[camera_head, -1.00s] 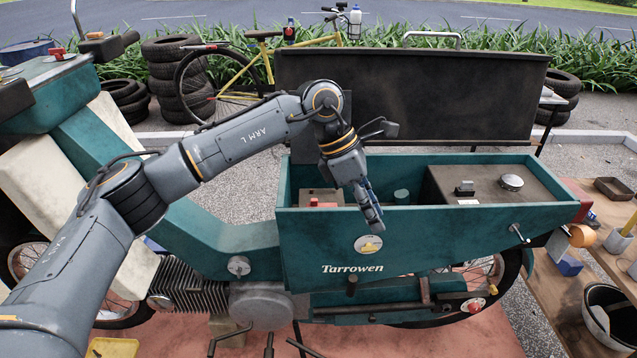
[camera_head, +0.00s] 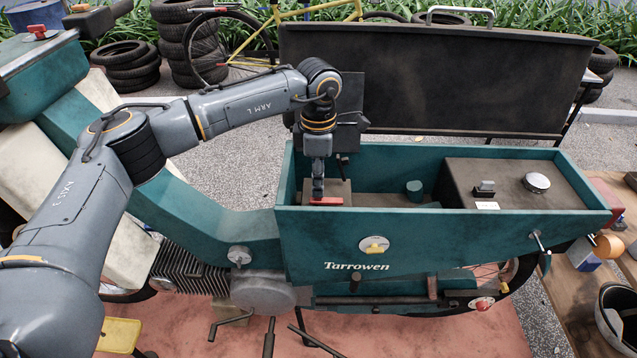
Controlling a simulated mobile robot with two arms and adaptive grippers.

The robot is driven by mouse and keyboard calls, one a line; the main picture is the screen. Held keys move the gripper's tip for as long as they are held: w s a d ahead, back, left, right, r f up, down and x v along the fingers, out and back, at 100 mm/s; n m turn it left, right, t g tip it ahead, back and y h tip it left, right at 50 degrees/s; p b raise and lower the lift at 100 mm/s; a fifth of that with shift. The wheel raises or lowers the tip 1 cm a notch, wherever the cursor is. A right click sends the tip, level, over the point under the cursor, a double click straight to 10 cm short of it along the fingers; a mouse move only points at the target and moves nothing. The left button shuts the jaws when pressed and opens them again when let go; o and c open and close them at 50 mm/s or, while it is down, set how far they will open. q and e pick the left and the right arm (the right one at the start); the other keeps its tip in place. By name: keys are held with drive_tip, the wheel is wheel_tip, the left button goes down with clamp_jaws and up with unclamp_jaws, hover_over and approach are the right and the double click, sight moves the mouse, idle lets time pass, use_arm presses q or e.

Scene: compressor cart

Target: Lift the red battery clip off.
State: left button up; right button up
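The red battery clip (camera_head: 327,201) shows as a small red bar low in the left end of the teal cart box (camera_head: 460,233). It sits at the near edge of a brownish block, likely the battery (camera_head: 341,187). My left gripper (camera_head: 318,192) points straight down over the clip, its fingers right at or just above the red bar. The fingers are seen nearly edge-on, so their gap and any contact with the clip are hidden. My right gripper is not in view.
The box's front wall stands close before the clip. The raised dark lid (camera_head: 430,80) stands behind the box. A small teal cylinder (camera_head: 414,188) stands mid-box.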

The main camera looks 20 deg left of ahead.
sight(326, 198)
use_arm(q)
drive_tip(key=shift+s+f, duration=0.15)
drive_tip(key=shift+f, duration=1.35)
drive_tip(key=shift+c, duration=0.2)
clamp_jaws()
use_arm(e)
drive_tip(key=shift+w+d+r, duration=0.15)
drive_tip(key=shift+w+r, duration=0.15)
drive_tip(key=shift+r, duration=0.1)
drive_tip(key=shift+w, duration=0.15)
